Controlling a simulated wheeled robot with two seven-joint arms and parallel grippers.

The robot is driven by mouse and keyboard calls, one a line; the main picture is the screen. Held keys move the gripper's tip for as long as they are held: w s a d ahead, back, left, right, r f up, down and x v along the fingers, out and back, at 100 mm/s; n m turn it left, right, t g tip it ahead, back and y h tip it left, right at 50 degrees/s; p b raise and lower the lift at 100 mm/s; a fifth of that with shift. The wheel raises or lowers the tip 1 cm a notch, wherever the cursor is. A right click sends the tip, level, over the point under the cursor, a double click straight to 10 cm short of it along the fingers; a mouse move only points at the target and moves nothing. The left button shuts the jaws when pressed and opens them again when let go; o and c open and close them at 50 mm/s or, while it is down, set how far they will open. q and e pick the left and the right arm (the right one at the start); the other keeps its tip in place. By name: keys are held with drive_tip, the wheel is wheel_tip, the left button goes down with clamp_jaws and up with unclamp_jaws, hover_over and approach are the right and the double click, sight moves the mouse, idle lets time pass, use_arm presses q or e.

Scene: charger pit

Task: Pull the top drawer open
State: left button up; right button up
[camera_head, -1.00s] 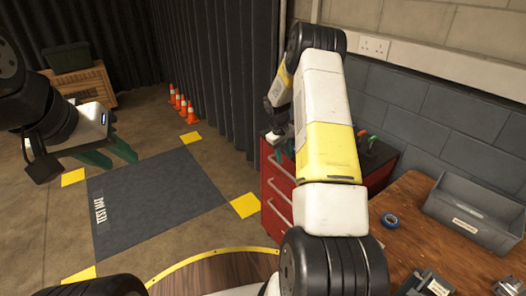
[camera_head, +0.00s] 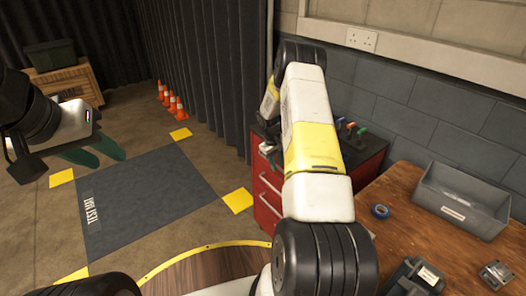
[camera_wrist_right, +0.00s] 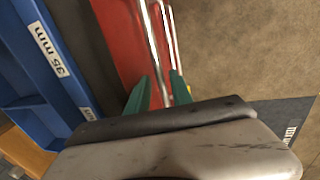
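The red cabinet (camera_head: 266,205) with silver drawer handles stands right of centre in the head view, partly behind my right arm. Its drawer fronts appear closed. In the right wrist view the red front (camera_wrist_right: 122,35) and silver handle bars (camera_wrist_right: 154,45) show close up. My right gripper (camera_wrist_right: 160,85) has its teal fingers apart, with a bar between them. I cannot tell whether they touch it. In the head view this gripper is mostly hidden by the arm. My left gripper (camera_head: 108,158) is open and empty, above the floor at the left.
A dark floor mat (camera_head: 150,200), orange cones (camera_head: 172,100) and curtain (camera_head: 215,80) lie left of the cabinet. The wrist view shows a blue rack (camera_wrist_right: 45,60).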

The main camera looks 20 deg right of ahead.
clamp_jaws()
idle(1.2)
